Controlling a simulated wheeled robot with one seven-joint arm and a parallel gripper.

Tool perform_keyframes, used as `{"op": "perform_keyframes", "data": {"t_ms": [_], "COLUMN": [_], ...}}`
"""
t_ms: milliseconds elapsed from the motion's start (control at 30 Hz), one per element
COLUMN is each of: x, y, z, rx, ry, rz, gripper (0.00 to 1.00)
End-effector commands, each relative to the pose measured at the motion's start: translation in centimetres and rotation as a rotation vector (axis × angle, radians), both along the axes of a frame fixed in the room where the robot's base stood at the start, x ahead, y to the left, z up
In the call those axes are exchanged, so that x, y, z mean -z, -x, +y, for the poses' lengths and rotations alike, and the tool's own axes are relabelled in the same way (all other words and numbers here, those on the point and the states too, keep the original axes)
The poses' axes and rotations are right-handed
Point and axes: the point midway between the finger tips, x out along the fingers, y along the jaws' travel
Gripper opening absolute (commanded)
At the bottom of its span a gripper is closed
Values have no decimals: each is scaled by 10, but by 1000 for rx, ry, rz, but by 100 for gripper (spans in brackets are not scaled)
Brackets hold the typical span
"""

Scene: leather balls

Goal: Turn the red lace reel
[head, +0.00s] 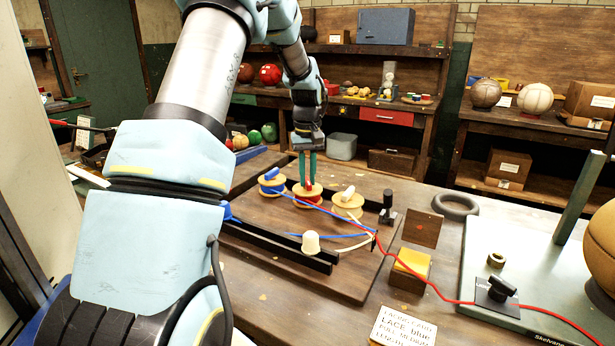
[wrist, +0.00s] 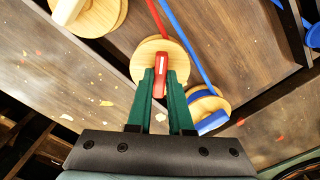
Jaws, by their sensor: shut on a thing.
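The red lace reel (head: 308,199) is a round wooden disc with red lace, the middle one of three reels on the wooden board (head: 345,286). My gripper (head: 308,185) comes down on it from above, its green fingers shut on the reel's red handle. In the wrist view the fingers (wrist: 160,85) close around the red handle (wrist: 162,64), over the pale wooden reel (wrist: 148,50). The fingers hide part of the reel. The blue reel (head: 272,181) stands to its left and the white reel (head: 347,205) to its right.
Blue, white and red laces run to a post (head: 374,240) at the right. The red lace continues across the bench. A white peg (head: 311,242), a black knob (head: 388,200) and black rails (head: 285,248) stand nearby. A wooden block (head: 408,272) sits right of the board.

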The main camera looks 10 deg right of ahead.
Motion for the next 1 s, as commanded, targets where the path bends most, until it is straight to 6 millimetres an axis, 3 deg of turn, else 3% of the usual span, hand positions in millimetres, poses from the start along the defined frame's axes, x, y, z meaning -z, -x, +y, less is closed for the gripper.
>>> {"op": "perform_keyframes", "data": {"t_ms": [567,1000], "x": [-1,-2], "y": [0,-1], "z": [0,0], "rx": [32,335], "ry": [0,0], "rz": [0,0], "gripper": [0,0]}}
